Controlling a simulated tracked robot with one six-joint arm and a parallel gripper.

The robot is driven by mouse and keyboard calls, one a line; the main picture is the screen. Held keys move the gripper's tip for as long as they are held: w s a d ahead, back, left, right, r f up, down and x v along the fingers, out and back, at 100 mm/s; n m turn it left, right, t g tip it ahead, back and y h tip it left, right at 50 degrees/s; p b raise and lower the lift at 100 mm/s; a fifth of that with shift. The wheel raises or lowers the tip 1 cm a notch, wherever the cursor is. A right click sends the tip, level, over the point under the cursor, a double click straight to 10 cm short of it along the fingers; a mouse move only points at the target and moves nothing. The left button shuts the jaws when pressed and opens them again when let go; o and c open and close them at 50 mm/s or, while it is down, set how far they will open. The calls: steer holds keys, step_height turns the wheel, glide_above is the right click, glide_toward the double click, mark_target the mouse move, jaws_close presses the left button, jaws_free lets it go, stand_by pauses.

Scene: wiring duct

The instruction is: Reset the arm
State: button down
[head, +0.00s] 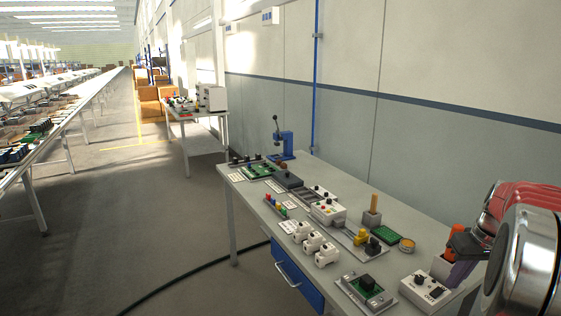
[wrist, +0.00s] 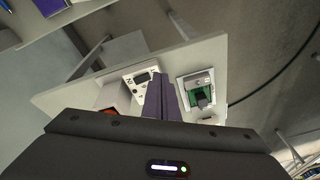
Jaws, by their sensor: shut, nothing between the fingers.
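My gripper shows in the wrist view (wrist: 168,85), with its two purple-grey fingers together and nothing between them. In the head view my gripper (head: 445,268) is at the right, over the near right part of the workbench (head: 245,200). It is close to a white box with black parts on top (head: 425,290); I cannot tell whether they touch. The white box also shows just left of the fingers in the wrist view (wrist: 143,82). My red and silver arm fills the right edge of the head view and hides that end of the bench.
An orange upright piece (head: 457,231) stands close to my gripper. A fixture with a green board (head: 366,286), white blocks (head: 314,242), a yellow round tin (head: 407,245) and a blue press (head: 282,143) are on the bench. A wall runs behind it. The floor to the left is clear.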

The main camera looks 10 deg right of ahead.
steer(key=s+a+r+t, duration=0.1)
steer(key=s+a, duration=0.3)
steer(key=a, duration=1)
steer(key=s+a+r+n+t, duration=0.1)
steer(key=s+a+r, duration=0.1)
steer(key=a, duration=1.1)
steer(key=s+a+r+n+t, duration=0.1)
steer(key=s+a, duration=0.4)
steer(key=a, duration=0.9)
steer(key=shift+s+a+r, duration=0.3)
steer(key=shift+a, duration=0.05)
